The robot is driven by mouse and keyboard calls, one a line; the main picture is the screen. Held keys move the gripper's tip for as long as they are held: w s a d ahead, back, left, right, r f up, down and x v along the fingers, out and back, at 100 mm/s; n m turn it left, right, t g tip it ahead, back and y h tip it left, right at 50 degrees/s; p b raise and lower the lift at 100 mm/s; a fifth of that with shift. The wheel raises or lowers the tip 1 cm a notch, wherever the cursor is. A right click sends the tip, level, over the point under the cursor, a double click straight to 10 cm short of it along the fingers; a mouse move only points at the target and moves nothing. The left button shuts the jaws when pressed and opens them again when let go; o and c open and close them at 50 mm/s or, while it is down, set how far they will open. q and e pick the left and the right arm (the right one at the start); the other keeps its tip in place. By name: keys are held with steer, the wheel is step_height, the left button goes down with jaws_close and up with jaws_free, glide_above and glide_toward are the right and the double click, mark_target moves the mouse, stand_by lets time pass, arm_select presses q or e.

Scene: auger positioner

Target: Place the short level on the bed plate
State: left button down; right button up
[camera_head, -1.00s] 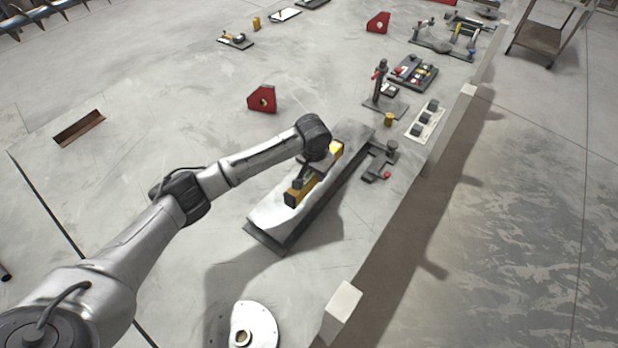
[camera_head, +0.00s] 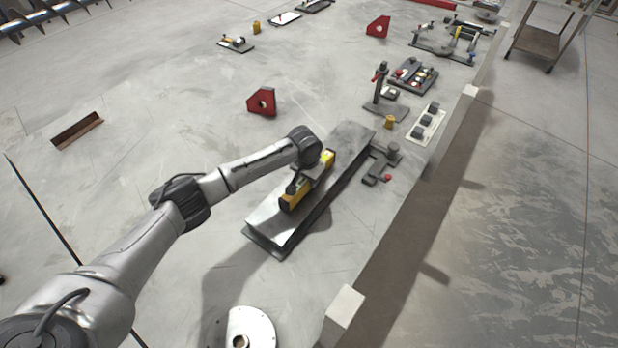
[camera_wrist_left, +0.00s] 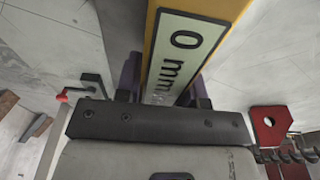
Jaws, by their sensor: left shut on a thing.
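The short level is a yellow bar with dark parts (camera_head: 294,198), lying lengthwise along the bed plate. The bed plate (camera_head: 262,216) is a long grey metal slab on a darker base, running diagonally across the floor-like work surface. My left gripper (camera_head: 309,182) is shut on the middle of the level, over the plate. I cannot tell whether the level touches the plate. In the left wrist view the level (camera_wrist_left: 185,45) shows a pale label reading "0 mm" between the fingers. My right gripper is not in view.
A dark clamp with a red knob (camera_head: 380,166) stands close to the plate's right side. A red block with a hole (camera_head: 262,102) lies behind it to the left. A round pale disc (camera_head: 262,325) lies in front, and a white block (camera_head: 343,312) sits at the right edge.

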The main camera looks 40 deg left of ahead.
arm_select(q)
steer(key=shift+f, duration=0.35)
steer(key=c, duration=0.7)
jaws_free()
steer(key=shift+f, duration=0.1)
steer(key=shift+c, duration=0.2)
